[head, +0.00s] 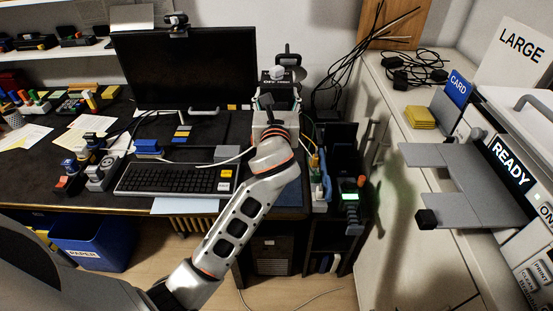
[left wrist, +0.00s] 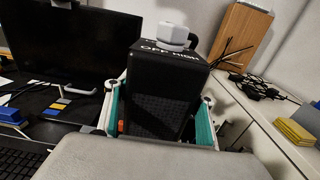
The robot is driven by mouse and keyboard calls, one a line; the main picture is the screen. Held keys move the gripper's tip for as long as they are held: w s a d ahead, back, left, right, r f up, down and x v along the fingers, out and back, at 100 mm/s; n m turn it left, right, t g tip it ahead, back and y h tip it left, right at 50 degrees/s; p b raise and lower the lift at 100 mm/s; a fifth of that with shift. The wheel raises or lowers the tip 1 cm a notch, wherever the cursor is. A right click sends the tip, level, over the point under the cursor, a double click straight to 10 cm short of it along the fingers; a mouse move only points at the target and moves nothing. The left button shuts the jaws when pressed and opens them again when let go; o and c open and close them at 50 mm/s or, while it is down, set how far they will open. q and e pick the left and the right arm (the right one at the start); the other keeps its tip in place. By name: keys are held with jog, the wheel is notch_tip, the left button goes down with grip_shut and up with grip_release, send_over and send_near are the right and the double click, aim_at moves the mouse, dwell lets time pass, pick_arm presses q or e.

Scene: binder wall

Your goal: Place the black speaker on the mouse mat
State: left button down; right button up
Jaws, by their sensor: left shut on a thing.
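The black speaker, a box with a white knob and "OFF HIGH" lettering on top, stands large in the left wrist view (left wrist: 160,95). My left gripper (left wrist: 160,118) is shut on its two sides with teal-lined fingers. In the head view the gripper (head: 276,104) is to the right of the monitor, over the desk's right side. The speaker's top shows just beyond it, partly hidden. My right gripper is not in view.
The keyboard (head: 172,179) lies in front of the monitor (head: 184,68). Staplers and punches (head: 92,168) stand at its left. Black cables (head: 352,58) hang at the wall to the right. A white cabinet (head: 391,165) with a machine stands at the right.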

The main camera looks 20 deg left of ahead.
pick_arm(q)
notch_tip(320, 180, down, 14)
jog(key=b, duration=0.3)
jog(key=shift+b, duration=0.4)
notch_tip(320, 180, down, 5)
jog(key=shift+f+b, duration=0.1)
jog(key=shift+b, duration=0.7)
jog(key=shift+f, duration=0.1)
jog(key=c, duration=0.9)
grip_release()
jog(key=shift+f, duration=0.15)
jog(key=shift+o, duration=0.2)
jog(key=v, duration=1.2)
